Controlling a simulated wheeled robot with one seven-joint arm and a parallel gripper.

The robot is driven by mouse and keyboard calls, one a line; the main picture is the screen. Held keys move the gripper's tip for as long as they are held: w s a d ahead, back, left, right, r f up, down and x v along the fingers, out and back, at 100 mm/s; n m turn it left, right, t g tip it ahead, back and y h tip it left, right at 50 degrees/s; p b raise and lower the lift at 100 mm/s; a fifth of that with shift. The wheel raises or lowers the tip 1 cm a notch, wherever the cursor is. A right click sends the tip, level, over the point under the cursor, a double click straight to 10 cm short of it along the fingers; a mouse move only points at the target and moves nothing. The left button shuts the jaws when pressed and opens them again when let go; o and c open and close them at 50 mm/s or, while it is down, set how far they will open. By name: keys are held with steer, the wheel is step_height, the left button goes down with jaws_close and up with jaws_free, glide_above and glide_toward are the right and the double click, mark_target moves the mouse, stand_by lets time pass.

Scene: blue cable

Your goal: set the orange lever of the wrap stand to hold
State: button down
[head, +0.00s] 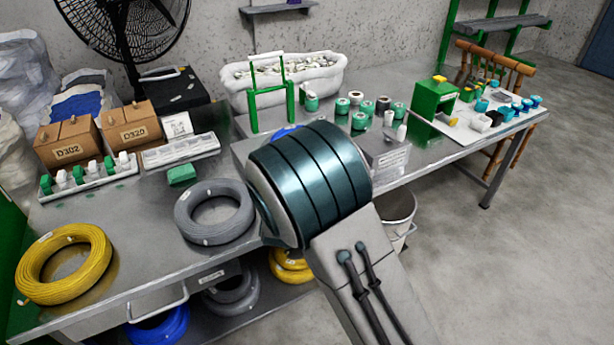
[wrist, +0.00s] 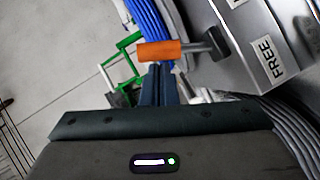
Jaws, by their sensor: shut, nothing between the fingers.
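In the wrist view the orange lever (wrist: 160,50) lies across the picture just beyond my fingertips. Its dark stem joins the grey body of the wrap stand (wrist: 240,25), which carries a FREE label (wrist: 264,57). No hold label shows. My gripper (wrist: 160,68) is shut and empty, its dark fingertips right by the lever's lower edge; I cannot tell if they touch it. Blue cable (wrist: 150,25) passes behind the lever. In the head view my arm hides the lever and most of the stand; a bit of blue cable (head: 283,132) shows behind it.
A grey cable coil (head: 215,212) and a yellow coil (head: 65,262) lie on the metal bench left of my arm. A green frame (head: 268,98) and several green-and-white spools stand behind. A white board (head: 440,125) with parts lies at the right. Open floor is at the right.

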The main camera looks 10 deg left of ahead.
steer(key=shift+w+d, duration=0.1)
stand_by(0.4)
steer(key=shift+s+a+r+p, duration=0.3)
steer(key=shift+s+r+p, duration=0.1)
steer(key=shift+p, duration=0.2)
steer(key=a+p+v, duration=0.1)
steer(key=a+v, duration=0.1)
steer(key=v, duration=1)
steer(key=shift+s+p, duration=0.2)
steer(key=shift+p, duration=0.1)
steer(key=shift+w+d+r, duration=0.1)
steer(key=shift+r, duration=0.05)
